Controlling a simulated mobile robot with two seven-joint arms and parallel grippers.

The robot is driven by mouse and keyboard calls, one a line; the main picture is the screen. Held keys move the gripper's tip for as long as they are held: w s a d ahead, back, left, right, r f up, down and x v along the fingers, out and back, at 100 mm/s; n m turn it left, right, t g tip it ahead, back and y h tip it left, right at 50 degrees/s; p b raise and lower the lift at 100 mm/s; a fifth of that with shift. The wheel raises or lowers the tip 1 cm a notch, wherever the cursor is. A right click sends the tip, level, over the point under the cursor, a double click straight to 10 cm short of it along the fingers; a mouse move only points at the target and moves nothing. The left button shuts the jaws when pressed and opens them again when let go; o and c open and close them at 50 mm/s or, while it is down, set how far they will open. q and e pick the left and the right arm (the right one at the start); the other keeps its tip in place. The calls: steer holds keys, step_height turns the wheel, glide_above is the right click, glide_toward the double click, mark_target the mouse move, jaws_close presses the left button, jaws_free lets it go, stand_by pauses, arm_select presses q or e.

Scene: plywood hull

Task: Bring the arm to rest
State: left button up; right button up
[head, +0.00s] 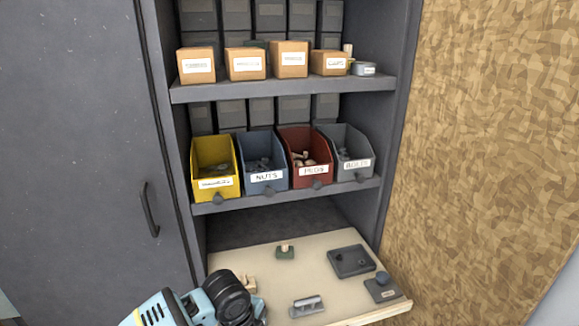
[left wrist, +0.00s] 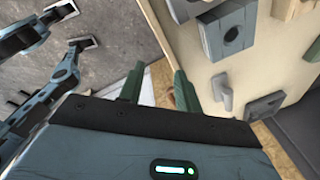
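My left arm (head: 215,300) comes in at the bottom of the head view, over the near left part of the pull-out board. Its fingers are not visible there. In the left wrist view the two green fingers of my left gripper (left wrist: 158,90) stand apart, with nothing held between them. They point toward the edge of the pale board (left wrist: 185,45). At the left of the left wrist view is another gripper with blue-grey links, apparently my right gripper (left wrist: 72,28). Its two pads are apart with nothing visible between them. It is not in the head view.
Above are a yellow bin (head: 215,183), blue bin (head: 263,176), red bin (head: 312,171) and grey bin (head: 353,166). A cabinet door (head: 80,130) stands left.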

arm_select(q)
steer(key=s+d+f+n+t+h, duration=0.3)
steer(key=s+f+n+t+h, duration=0.1)
steer(key=s+f+n, duration=0.8)
steer(key=s+a+n+t+y+p, duration=0.1)
steer(key=s+a+n+y, duration=0.1)
steer(key=s+a+n, duration=0.2)
steer(key=s+a+n+t+y, duration=0.2)
steer(key=s+a+n, duration=0.2)
steer(key=s+a, duration=0.6)
steer(key=s, duration=0.5)
steer(key=shift+a+r+n+p, duration=0.15)
steer(key=shift+a+n+p, duration=0.1)
steer(key=shift+n+p, duration=0.15)
arm_select(e)
steer(key=shift+w+d+r+t, duration=0.2)
steer(key=shift+w+r+t, duration=0.1)
steer(key=shift+w+r, duration=0.75)
steer(key=shift+s+r, duration=0.1)
steer(key=shift+s, duration=0.05)
